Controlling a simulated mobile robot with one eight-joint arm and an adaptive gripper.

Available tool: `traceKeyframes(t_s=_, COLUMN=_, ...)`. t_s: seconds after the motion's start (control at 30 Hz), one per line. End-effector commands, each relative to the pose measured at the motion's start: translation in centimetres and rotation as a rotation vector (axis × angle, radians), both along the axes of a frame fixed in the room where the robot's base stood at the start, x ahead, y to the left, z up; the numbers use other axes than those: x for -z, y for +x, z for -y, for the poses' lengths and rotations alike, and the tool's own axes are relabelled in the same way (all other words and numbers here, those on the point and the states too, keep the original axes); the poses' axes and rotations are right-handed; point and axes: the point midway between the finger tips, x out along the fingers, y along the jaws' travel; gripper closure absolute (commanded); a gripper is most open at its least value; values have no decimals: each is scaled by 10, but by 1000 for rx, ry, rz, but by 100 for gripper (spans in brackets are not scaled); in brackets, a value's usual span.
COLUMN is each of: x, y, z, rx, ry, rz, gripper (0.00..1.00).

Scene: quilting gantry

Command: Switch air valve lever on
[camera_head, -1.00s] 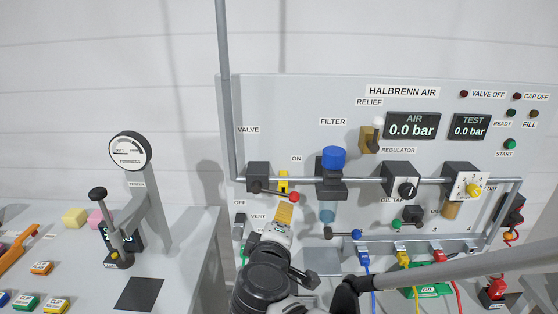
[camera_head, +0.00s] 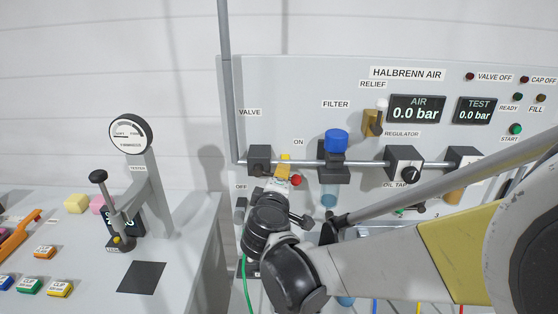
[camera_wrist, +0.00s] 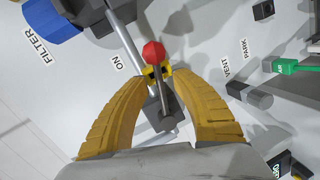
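The air valve lever, a thin bar with a red knob (camera_head: 297,180), extends right and slightly down from the dark valve body (camera_head: 259,158) on the pipe. In the wrist view the red knob (camera_wrist: 153,52) lies just beyond my fingertips, with the lever's bar between the fingers. My gripper (camera_wrist: 161,78) has yellow curved fingers spread either side of the bar, apparently with gaps. In the head view my gripper (camera_head: 283,172) is at the lever, partly hidden by my wrist. An ON label (camera_head: 298,142) is above right; an OFF label (camera_head: 241,187) is below left.
A filter with a blue cap (camera_head: 336,140) stands close right of the lever. The horizontal pipe (camera_head: 370,164) runs behind it. A vent knob (camera_wrist: 250,95) is near in the wrist view. The AIR display (camera_head: 415,109) reads 0.0 bar. A tester (camera_head: 145,190) stands left.

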Motion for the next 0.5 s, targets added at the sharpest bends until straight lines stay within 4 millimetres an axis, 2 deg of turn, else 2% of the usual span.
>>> traceKeyframes(t_s=0.13, x=0, y=0, z=0, rx=0, ry=0, rz=0, gripper=70)
traceKeyframes(t_s=0.23, x=0, y=0, z=0, rx=0, ry=0, rz=0, gripper=100)
traceKeyframes(t_s=0.5, x=0, y=0, z=0, rx=0, ry=0, rz=0, gripper=100)
